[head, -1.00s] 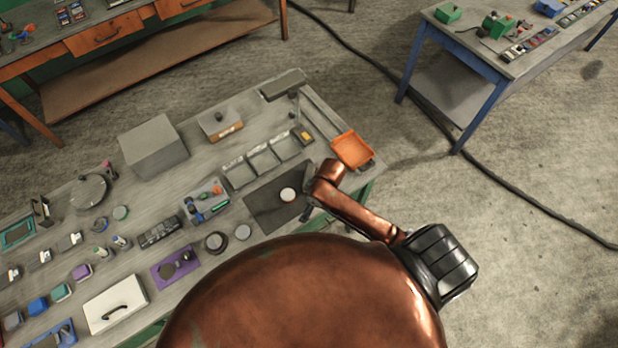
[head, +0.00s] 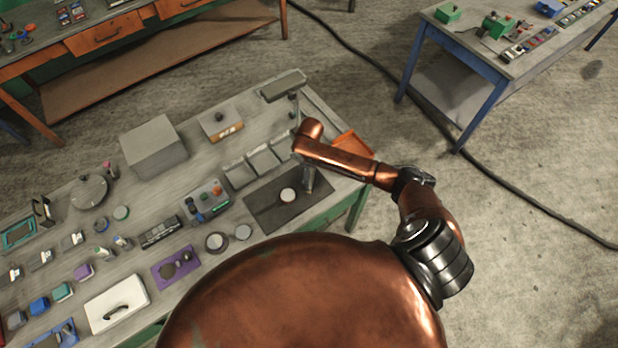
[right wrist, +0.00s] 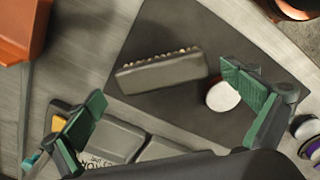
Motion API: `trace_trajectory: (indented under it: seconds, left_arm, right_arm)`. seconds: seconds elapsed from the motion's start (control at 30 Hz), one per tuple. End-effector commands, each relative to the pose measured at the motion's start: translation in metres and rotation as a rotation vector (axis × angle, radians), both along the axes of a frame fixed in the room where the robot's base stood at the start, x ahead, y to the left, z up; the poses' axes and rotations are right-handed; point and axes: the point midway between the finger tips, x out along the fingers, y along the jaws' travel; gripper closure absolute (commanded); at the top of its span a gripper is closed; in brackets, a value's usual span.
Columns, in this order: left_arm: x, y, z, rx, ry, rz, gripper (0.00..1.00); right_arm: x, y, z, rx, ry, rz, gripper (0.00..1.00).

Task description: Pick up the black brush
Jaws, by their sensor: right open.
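The black brush (right wrist: 162,72) shows in the right wrist view as a dark grey block with a row of pale bristles along one long edge. It lies over the dark mat (right wrist: 185,28), near a round white piece (right wrist: 222,96). My right gripper (right wrist: 165,92) is open and empty, its two green-padded fingers spread wide with the brush between and beyond them; I see no contact. In the head view my right gripper (head: 308,182) hangs over the right part of the mat (head: 262,210), and the brush cannot be made out there. My left gripper is not in view.
Grey open bins (head: 240,174) lie beside the mat, and an orange tray (head: 352,143) sits at the bench's right end, partly behind my arm. A grey box (head: 152,148), a white case (head: 116,303) and many small items crowd the bench's left side.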

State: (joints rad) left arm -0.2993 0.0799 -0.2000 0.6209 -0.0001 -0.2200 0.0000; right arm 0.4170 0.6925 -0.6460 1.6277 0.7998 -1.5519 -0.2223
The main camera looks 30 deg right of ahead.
Motion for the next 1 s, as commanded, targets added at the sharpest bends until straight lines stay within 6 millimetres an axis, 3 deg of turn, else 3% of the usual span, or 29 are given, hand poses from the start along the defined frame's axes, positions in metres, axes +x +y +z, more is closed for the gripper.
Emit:
trace_trajectory:
  seconds: [0.2, 0.5, 1.0]
  left_arm:
    - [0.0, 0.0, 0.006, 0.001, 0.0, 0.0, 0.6]
    - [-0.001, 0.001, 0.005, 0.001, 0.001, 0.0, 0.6]
    - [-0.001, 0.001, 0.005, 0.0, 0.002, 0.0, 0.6]
  right_arm:
    - [0.0, 0.001, -0.028, -0.001, 0.002, -0.001, 0.0]
    - [0.0, 0.002, -0.033, -0.001, 0.0, 0.0, 0.01]
    - [0.0, 0.001, -0.033, -0.001, 0.0, 0.0, 0.35]
